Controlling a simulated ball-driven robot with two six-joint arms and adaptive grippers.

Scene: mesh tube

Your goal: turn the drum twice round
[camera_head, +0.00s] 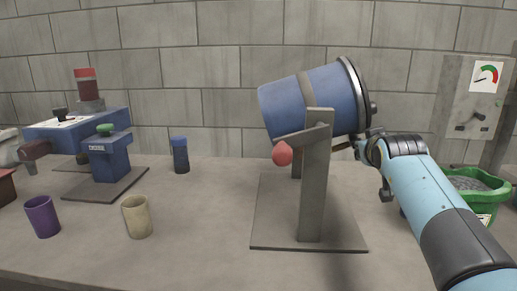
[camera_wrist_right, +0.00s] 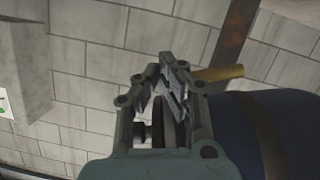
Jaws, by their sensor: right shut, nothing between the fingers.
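The blue drum (camera_head: 315,98) sits tilted on a grey stand (camera_head: 317,185), its dark-rimmed end up to the right. A crank arm with a red knob (camera_head: 282,153) is at the front left of the post. My right gripper (camera_head: 358,146) is just right of the post, below the drum's rim end. In the right wrist view the right gripper (camera_wrist_right: 172,75) has its fingers together with nothing held. The dark blue drum (camera_wrist_right: 245,120) is close beside it there, and a brass-coloured rod (camera_wrist_right: 218,73) shows behind the fingers. My left gripper is out of view.
A purple cup (camera_head: 42,216), a beige cup (camera_head: 137,216) and a dark blue bottle (camera_head: 180,155) stand to the left. A blue machine (camera_head: 80,130) is at far left. A green tub (camera_head: 465,203) and gauge box (camera_head: 472,95) are at right. The front bench is clear.

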